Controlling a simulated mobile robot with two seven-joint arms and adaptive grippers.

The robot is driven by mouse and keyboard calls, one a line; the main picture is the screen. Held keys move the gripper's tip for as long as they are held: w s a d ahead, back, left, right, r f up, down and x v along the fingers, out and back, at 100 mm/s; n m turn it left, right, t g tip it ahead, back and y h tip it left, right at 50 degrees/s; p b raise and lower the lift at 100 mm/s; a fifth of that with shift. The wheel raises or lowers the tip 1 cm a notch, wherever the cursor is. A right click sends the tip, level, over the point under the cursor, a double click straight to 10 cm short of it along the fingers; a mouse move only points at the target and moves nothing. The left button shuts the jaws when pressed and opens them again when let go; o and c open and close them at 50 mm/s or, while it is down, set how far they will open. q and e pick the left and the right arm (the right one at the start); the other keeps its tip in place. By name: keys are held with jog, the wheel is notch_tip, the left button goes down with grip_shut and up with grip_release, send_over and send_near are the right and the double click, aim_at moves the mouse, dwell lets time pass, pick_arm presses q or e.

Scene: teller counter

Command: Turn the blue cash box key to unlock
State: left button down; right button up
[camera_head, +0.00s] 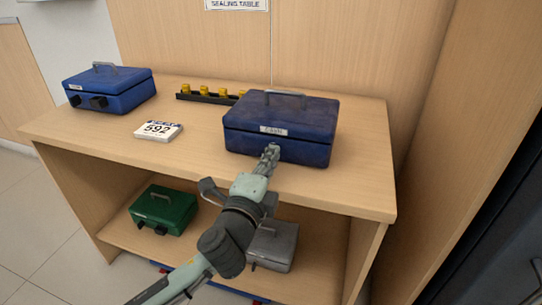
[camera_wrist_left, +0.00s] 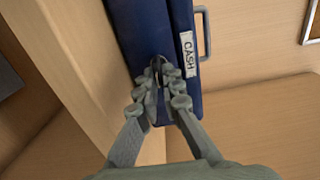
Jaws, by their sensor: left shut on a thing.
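The blue cash box (camera_head: 297,121) stands at the right part of the table top, lid down, with a CASH label on its front. It also shows in the left wrist view (camera_wrist_left: 140,28), turned on its side, with the label beside the lock area. My left gripper (camera_head: 270,154) is at the box's front face, just below the label. In the left wrist view its fingertips (camera_wrist_left: 160,68) are close together on a small metal piece, apparently the key, at the front of the box. The fingers mostly hide the key, so I cannot tell its angle. My right gripper is in neither view.
Another blue box (camera_head: 112,92) stands at the table's left end. A card marked 592 (camera_head: 158,130) and a black rack with yellow pieces (camera_head: 207,95) lie between the boxes. A green box (camera_head: 163,209) and a grey box (camera_head: 273,246) are on the lower shelf.

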pick_arm(q)
jog(key=c, duration=1.7)
grip_release()
jog(key=v, duration=1.2)
